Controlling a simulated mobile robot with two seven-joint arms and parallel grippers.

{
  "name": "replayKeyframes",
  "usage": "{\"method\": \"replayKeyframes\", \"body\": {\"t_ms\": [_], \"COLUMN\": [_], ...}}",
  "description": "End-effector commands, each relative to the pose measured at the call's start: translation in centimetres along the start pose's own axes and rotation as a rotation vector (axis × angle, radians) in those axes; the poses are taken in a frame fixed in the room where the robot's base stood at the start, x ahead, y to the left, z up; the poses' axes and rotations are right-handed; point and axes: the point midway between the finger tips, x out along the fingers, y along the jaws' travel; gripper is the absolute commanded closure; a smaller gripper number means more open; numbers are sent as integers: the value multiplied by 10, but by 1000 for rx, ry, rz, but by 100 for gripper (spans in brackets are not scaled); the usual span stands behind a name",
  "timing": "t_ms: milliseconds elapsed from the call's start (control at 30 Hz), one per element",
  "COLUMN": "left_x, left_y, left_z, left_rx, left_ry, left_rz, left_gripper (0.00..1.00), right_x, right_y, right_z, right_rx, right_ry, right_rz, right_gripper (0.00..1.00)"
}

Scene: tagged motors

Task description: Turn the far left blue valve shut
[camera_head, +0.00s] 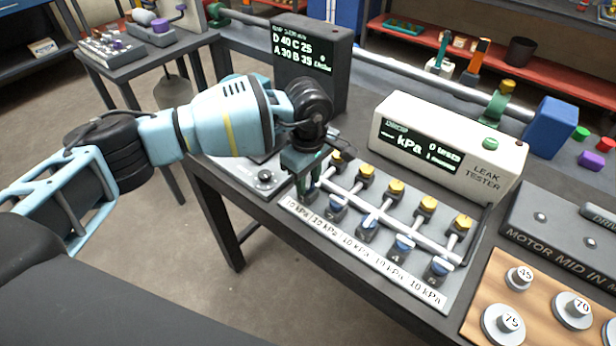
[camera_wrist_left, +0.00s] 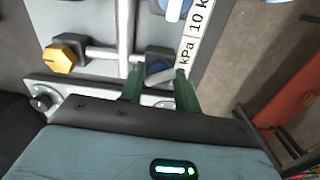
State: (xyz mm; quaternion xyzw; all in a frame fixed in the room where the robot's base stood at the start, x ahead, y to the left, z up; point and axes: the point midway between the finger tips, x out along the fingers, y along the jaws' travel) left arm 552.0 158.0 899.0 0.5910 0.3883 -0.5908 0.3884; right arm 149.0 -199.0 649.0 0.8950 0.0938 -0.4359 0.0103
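A row of blue valves runs along the front of a light manifold plate (camera_head: 385,268), each with a "10 kPa" label before it. Several show in the head view, such as the second from the left (camera_head: 338,207). The far left blue valve is mostly hidden by my left gripper (camera_head: 306,184) there. In the left wrist view, that blue valve (camera_wrist_left: 158,67) with a pale handle lies between the two green fingers of my left gripper (camera_wrist_left: 159,76). The fingers stand apart, one on each side of it. I cannot tell whether they touch it. My right gripper is not in view.
Yellow-capped fittings (camera_head: 397,187) line the plate's back. A white leak tester (camera_head: 447,148) stands behind, and a dark display box (camera_head: 312,62) stands behind my gripper. A wooden tray of weights (camera_head: 487,288) lies at right.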

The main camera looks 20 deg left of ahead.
Motion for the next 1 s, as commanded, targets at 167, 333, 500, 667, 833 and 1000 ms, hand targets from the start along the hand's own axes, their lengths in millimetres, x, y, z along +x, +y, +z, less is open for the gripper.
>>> {"method": "replayKeyframes", "body": {"t_ms": [167,333,500,667,833,1000], "left_x": [0,0,-1,-2,-3,-4], "left_y": [0,0,0,0,0,0], "left_z": [0,0,0,0,0,0], "left_rx": [0,-5,-42,-126,-261,-423], "left_ry": [0,0,0,0,1,0], "left_rz": [0,0,1,1,1,3], "left_gripper": [92,94,94,94,94,94], "right_x": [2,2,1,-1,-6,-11], "right_y": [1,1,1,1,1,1], "right_z": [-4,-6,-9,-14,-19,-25], "right_rx": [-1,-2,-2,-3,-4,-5], "right_ry": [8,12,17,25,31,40], "right_rz": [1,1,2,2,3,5], "right_gripper": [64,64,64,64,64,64]}}
